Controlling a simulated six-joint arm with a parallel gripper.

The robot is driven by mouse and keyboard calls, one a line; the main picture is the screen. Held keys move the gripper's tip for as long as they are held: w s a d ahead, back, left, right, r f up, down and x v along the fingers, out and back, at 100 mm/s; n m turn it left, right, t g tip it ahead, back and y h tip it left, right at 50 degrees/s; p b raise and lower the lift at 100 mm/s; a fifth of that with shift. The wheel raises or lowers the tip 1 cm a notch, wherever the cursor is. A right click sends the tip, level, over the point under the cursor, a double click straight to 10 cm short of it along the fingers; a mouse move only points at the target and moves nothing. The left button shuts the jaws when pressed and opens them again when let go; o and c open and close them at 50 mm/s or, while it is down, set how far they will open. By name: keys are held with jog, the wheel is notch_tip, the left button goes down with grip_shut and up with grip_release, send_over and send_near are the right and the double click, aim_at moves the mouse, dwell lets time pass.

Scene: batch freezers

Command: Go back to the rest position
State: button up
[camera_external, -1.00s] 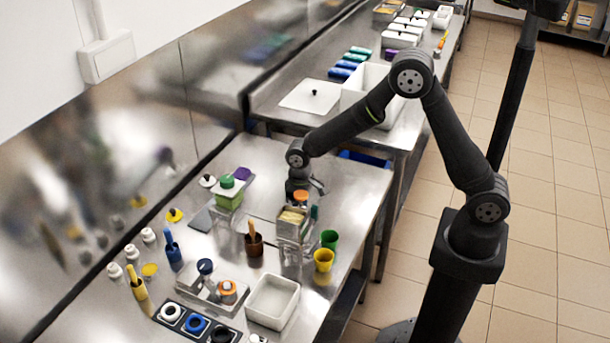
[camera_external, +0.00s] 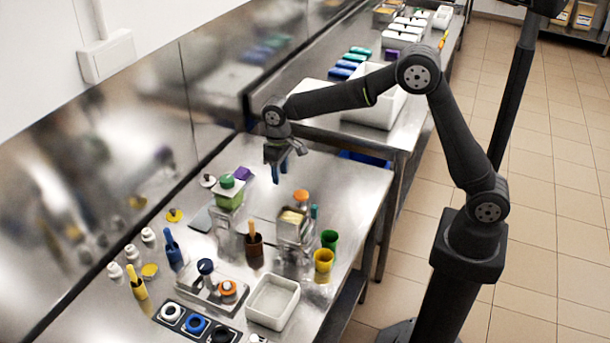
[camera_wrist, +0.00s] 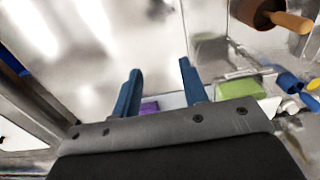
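My gripper (camera_external: 280,172) hangs above the back part of the steel table (camera_external: 345,190), clear of everything on it. In the wrist view my gripper (camera_wrist: 160,88) shows two blue fingers apart with nothing between them. Below and in front of it stands a metal holder (camera_external: 295,228) with yellowish contents, and an orange-topped item (camera_external: 301,196) beside it. A green-topped container (camera_external: 229,192) stands to the left of the gripper. A purple block (camera_external: 243,173) lies behind that container and also shows in the wrist view (camera_wrist: 149,107).
A brown cup with a wooden handle (camera_external: 254,246), a green cup (camera_external: 329,239) and a yellow cup (camera_external: 323,262) stand nearer the front. A white tray (camera_external: 272,302) lies at the front. A second table with a white bin (camera_external: 375,105) stands behind. The air around the gripper is free.

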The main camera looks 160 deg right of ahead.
notch_tip(320, 180, up, 6)
jog(key=f, duration=0.1)
jog(key=w+a+f+n, duration=0.1)
jog(key=w, duration=0.9)
jog(key=shift+t, duration=0.3)
jog(key=shift+w+f, duration=0.1)
jog(key=shift+c, duration=0.4)
dwell(2.1)
